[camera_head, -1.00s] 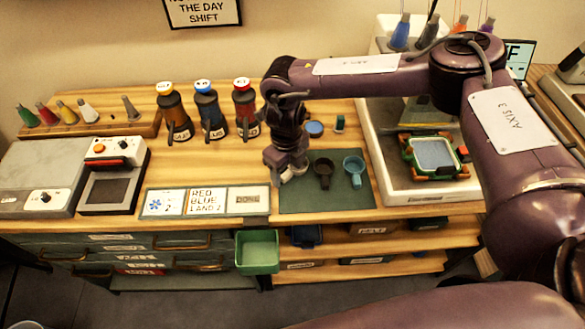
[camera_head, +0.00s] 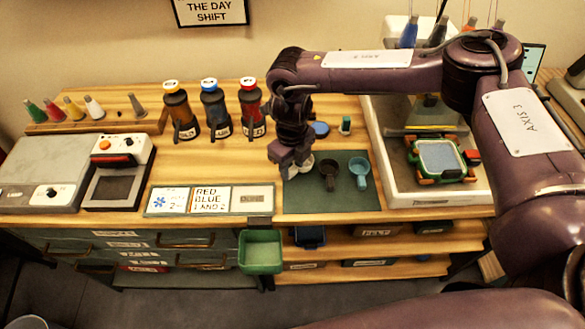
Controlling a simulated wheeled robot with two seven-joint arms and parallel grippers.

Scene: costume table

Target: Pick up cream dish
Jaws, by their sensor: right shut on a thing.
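The cream dish (camera_head: 299,168) is at the left end of the dark green mat (camera_head: 345,199), partly hidden under my right gripper. My right gripper (camera_head: 290,167) points down over it and is shut on it. Whether the dish is off the mat cannot be told from this view. A dark dish (camera_head: 328,176) and a blue dish (camera_head: 359,178) stand on the mat to its right. My left gripper is not in view.
Three capped bottles (camera_head: 213,112) stand behind and left. A blue lid (camera_head: 319,129) and a small green piece (camera_head: 346,124) lie behind the mat. A white tray (camera_head: 432,202) with a green frame (camera_head: 441,156) is right. Sign cards (camera_head: 210,200) lie left.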

